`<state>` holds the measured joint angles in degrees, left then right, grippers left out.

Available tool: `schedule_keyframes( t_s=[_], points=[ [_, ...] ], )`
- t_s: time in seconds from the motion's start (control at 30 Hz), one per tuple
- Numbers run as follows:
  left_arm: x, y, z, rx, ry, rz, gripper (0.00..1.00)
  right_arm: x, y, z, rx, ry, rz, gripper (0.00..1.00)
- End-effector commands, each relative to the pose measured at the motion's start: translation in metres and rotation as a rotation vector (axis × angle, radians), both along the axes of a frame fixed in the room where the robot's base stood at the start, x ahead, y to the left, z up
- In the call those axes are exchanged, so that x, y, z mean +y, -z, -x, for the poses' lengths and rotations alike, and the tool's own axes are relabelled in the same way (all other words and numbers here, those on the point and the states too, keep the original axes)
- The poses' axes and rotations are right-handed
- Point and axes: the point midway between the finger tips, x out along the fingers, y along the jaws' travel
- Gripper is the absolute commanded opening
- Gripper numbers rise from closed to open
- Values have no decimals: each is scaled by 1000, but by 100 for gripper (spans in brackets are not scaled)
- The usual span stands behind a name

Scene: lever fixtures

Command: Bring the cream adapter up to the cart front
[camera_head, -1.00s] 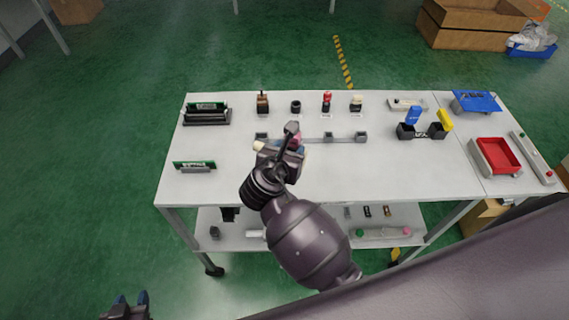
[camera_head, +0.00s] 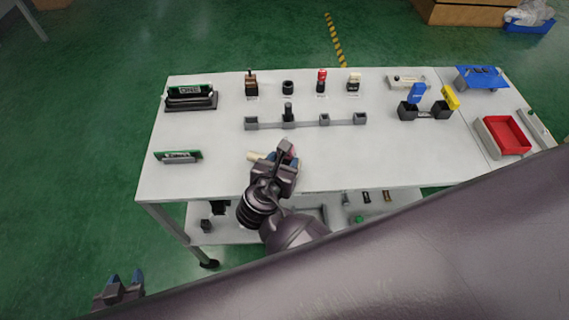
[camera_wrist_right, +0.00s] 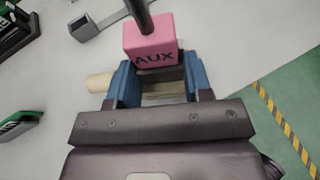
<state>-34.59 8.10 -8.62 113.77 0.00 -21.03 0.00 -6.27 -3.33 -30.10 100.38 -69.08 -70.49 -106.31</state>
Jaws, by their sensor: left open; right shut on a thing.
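My left gripper (camera_head: 121,285) is open and empty, low at the left, off the cart.
A grey rail with several sockets (camera_head: 342,122) lies behind my right gripper; a dark post (camera_head: 288,110) stands in one. Small plugs, including a cream-topped one (camera_head: 354,80), line the back. A green board (camera_head: 180,156) stands left; a red tray (camera_head: 503,136) sits right.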

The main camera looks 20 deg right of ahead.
Motion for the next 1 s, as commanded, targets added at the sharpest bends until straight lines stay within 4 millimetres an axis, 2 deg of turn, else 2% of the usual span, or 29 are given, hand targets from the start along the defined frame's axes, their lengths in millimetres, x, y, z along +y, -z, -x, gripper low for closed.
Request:
schedule_keyframes(
  t_s=[0.07, 0.47, 0.5, 0.63, 1.0],
  points=[
    [0, 5, 0, 3, 1, 0, 43, 2, 4, 1, 0, 0, 0, 20],
    [-1, -3, -4, -10, 2, 0, 43, 2, 4, 1, -1, 0, 0, 20],
    [-1, -3, -4, -11, 2, 0, 43, 2, 5, 1, -1, 0, -1, 50],
    [0, -3, -4, -11, 2, 0, 43, 1, 5, 1, -1, 0, -1, 70],
    [0, 2, -2, -3, 1, -2, 43, 2, 2, 1, -1, 0, -1, 71]
  ],
)
